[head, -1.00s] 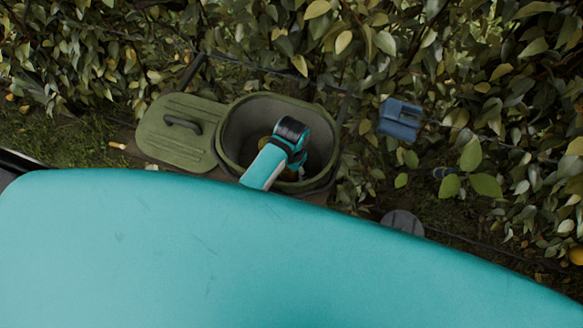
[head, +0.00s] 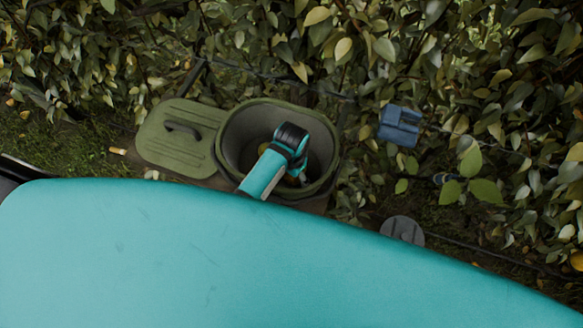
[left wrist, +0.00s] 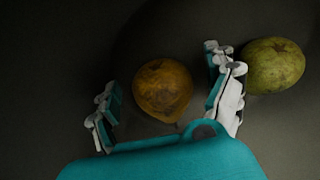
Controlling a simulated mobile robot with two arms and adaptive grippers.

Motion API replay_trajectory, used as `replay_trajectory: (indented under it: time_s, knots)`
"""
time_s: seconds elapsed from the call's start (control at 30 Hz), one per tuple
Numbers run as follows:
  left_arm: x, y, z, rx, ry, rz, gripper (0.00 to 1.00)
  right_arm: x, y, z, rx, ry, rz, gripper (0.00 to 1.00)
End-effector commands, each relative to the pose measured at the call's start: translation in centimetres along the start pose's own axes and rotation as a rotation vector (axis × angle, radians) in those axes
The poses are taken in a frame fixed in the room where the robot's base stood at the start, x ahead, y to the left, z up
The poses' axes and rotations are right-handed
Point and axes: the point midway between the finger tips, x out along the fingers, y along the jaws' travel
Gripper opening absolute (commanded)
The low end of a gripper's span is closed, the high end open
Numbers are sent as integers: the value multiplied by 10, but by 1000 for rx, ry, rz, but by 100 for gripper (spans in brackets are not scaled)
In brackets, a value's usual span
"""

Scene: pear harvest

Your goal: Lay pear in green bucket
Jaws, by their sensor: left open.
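The green bucket (head: 232,124) stands open beyond my teal body in the head view. My left gripper (left wrist: 165,95) reaches down inside it and hides part of its interior. In the left wrist view the gripper is open, with a brownish-yellow pear (left wrist: 162,88) between its spread fingers. Gaps show between this pear and both fingers. A greener pear (left wrist: 273,65) lies outside the right-hand finger, close to it. A small yellowish patch of fruit shows beside the gripper in the head view (head: 264,147). My right gripper is not in view.
The green lid (head: 172,151) with a dark handle lies left of the bucket. A blue object (head: 400,125) is at right among the leaves, with a grey disc (head: 402,230) below it. Dense foliage lines the back and right; grass shows at left.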

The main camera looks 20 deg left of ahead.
Motion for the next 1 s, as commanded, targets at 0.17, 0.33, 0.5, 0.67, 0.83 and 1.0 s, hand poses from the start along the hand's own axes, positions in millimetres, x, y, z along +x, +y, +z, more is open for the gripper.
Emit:
replay_trajectory:
  time_s: [0.17,0.33,0.5,0.67,0.83,1.0]
  knots:
    - [-32,0,-1,0,6,-1,86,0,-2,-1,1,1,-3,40]
    - [-69,0,-1,1,5,-1,86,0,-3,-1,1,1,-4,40]
    - [-98,0,-1,1,4,-1,86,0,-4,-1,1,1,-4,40]
    - [-111,0,0,1,1,0,86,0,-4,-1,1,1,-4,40]
    - [-114,0,0,1,1,0,86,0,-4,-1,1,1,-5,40]
    - [-116,2,-3,-55,10,17,86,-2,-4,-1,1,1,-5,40]
